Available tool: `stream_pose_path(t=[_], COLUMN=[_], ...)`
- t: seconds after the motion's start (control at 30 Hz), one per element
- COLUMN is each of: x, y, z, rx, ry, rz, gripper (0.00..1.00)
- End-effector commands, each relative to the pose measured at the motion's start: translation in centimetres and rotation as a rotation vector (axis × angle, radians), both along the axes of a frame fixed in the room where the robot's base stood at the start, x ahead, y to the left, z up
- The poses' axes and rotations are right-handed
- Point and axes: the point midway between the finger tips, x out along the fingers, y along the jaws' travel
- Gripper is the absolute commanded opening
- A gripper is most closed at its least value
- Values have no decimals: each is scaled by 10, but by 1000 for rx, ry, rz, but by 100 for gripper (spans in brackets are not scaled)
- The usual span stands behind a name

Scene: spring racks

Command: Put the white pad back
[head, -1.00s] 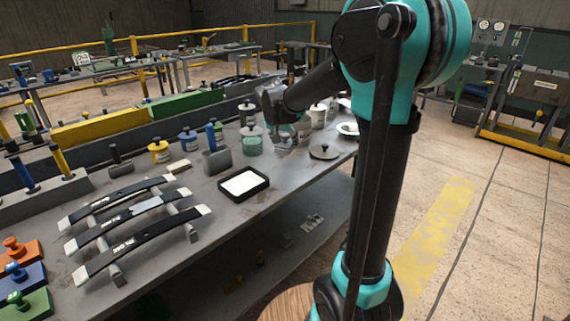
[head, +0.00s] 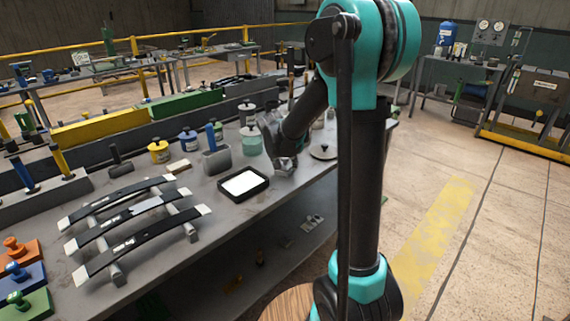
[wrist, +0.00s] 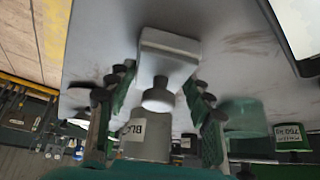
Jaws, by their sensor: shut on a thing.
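The white pad (wrist: 168,52), a pale block with a round knob, sits between the green-lined fingers of my gripper (wrist: 160,85) in the wrist view. The fingers are shut on it at the knob end. In the head view my gripper (head: 284,160) is over the bench, just right of a black-rimmed tray with a white surface (head: 243,182). The pad is too small there to make out clearly. Orange (head: 20,250), blue (head: 24,274) and green (head: 27,303) knobbed pads stand at the bench's near left corner.
A grey holder with a blue handle (head: 215,158) stands behind the tray. Several jars and a round dark lid (head: 323,152) are near my gripper. A rack with black curved strips (head: 133,225) fills the left. Bare bench (head: 232,220) lies in front of the tray.

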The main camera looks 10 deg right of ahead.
Motion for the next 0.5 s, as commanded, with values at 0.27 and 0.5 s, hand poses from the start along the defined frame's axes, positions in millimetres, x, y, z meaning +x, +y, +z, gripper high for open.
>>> stream_pose_path(t=[0.27, 0.5], x=[0, 0], y=[0, 0], z=[-2, -2], rx=[0, 0], ry=[0, 0], rz=[0, 0], gripper=[73, 73])
